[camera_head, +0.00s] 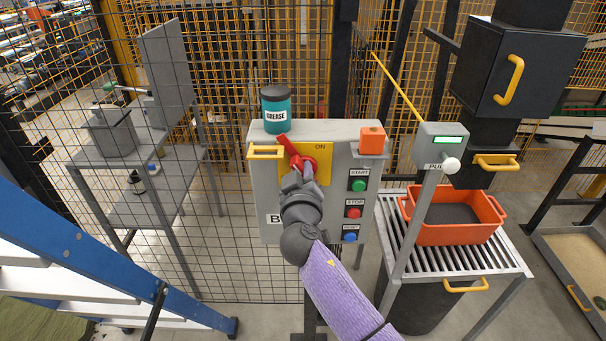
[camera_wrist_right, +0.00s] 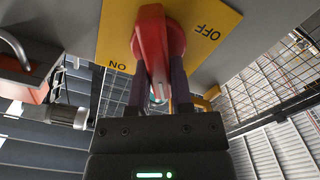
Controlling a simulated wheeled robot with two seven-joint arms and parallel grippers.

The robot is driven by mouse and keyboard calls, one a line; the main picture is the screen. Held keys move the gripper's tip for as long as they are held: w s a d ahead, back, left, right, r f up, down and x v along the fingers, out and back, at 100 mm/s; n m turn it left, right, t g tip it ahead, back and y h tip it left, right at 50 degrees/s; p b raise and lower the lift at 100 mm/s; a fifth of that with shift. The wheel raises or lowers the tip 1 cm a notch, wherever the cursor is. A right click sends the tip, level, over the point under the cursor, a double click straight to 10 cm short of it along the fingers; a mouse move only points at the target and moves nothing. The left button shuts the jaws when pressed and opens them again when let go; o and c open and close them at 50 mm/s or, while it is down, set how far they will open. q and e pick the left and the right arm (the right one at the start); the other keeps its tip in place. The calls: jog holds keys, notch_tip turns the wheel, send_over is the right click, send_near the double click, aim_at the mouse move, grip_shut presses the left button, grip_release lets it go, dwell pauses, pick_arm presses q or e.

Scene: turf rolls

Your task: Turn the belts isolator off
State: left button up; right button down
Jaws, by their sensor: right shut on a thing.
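The isolator is a red rotary handle (camera_head: 290,149) on a yellow plate (camera_head: 325,172) on the grey control box (camera_head: 262,192). In the head view the handle slants to the upper left, with the ON label to its right. In the right wrist view the red handle (camera_wrist_right: 152,45) lies between the printed ON and OFF labels. My right gripper (camera_head: 300,170) is shut on the handle, a finger on each side in the right wrist view (camera_wrist_right: 156,85). It hides part of the plate and the box lettering. My left gripper is not in view.
A grease tin (camera_head: 276,108) and an orange block (camera_head: 372,140) are on the box. Green START (camera_head: 358,186), red STOP (camera_head: 354,212) and blue RESET (camera_head: 350,237) buttons sit at its right. A grey post with a white knob (camera_head: 451,165) and an orange crate (camera_head: 480,233) stand further right.

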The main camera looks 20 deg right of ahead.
jog(key=n, duration=0.2)
jog(key=shift+a+f+n, duration=0.1)
jog(key=shift+n, duration=0.3)
jog(key=n, duration=0.3)
jog(key=shift+w+a+f+n, duration=0.1)
jog(key=shift+n, duration=0.2)
jog(key=shift+f+n, duration=0.15)
jog(key=shift+n, duration=1.05)
pick_arm(q)
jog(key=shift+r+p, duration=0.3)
jog(key=shift+p, duration=0.05)
pick_arm(e)
jog(key=shift+a+f+n, duration=0.1)
jog(key=shift+f+n, duration=0.05)
jog(key=shift+n, duration=1.05)
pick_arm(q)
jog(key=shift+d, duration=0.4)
pick_arm(e)
jog(key=c, duration=0.5)
grip_release()
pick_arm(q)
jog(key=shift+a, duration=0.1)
